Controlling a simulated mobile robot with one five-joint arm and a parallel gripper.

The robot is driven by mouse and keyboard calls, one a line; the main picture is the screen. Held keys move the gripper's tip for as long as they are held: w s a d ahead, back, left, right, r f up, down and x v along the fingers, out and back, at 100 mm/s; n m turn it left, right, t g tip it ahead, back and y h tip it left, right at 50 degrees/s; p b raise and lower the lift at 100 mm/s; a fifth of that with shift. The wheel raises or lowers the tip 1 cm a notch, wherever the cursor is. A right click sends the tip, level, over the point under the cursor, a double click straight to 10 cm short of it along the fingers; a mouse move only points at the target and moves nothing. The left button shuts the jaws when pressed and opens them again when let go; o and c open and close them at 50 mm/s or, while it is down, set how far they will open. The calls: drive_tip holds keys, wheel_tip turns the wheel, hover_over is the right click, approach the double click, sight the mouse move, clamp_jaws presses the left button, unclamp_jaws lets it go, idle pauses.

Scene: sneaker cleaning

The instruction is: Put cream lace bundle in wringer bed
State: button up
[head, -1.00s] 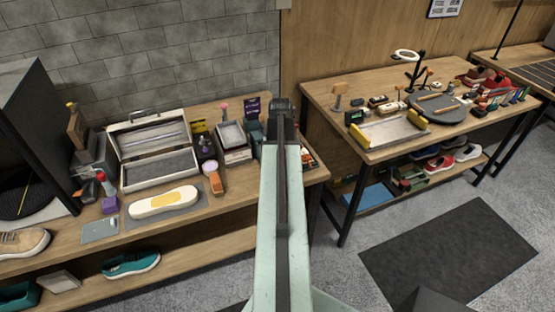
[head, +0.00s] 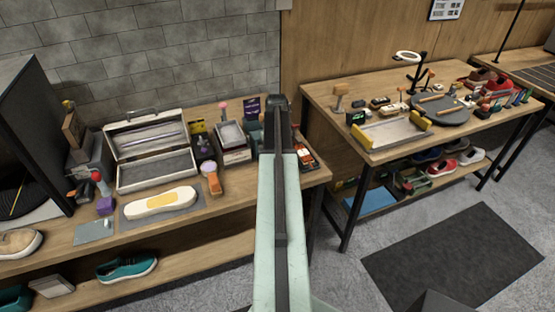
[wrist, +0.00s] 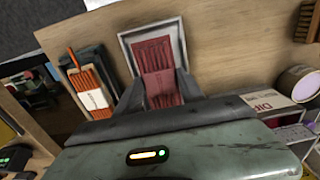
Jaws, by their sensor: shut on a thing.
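In the wrist view my gripper (wrist: 159,82) reaches out from its green housing, with a dark finger on each side of a dark red ribbed bundle (wrist: 162,89). It is shut on that bundle. More dark red ribbed material (wrist: 152,52) shows just beyond, inside a pale-framed tray (wrist: 125,42). Where one red piece ends and the other begins is hard to tell. I cannot pick out a cream lace bundle in either view. I cannot tell which thing is the wringer bed. In the head view my arm hides the gripper and what it holds.
An orange bundle with a white band (wrist: 91,92) lies left of the pale-framed tray. A brush (wrist: 306,22) and a round tub (wrist: 297,82) are at right. The left bench holds an open white case (head: 158,172) and a pale sole (head: 160,202). A yellow-ended tray (head: 392,133) sits on the right bench.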

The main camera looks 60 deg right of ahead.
drive_tip(key=shift+f+b, duration=0.65)
drive_tip(key=o, duration=1.5)
wheel_tip(320, 180, up, 13)
drive_tip(key=p, duration=1.3)
drive_tip(key=shift+r, duration=0.2)
drive_tip(key=w+a+n, duration=0.1)
drive_tip(key=w+a, duration=0.4)
drive_tip(key=a, duration=0.6)
drive_tip(key=w+a+n, duration=0.2)
drive_tip(key=w+a, duration=0.4)
drive_tip(key=a, duration=0.4)
drive_tip(key=w+a+n, duration=0.1)
drive_tip(key=w+a, duration=0.4)
drive_tip(key=a, duration=0.6)
drive_tip(key=a+n, duration=0.1)
drive_tip(key=a, duration=0.7)
drive_tip(key=a+n, duration=0.1)
drive_tip(key=a, duration=0.8)
drive_tip(key=a+n, duration=0.1)
drive_tip(key=a, duration=0.8)
drive_tip(key=shift+s+a, duration=0.1)
drive_tip(key=shift+s, duration=0.15)
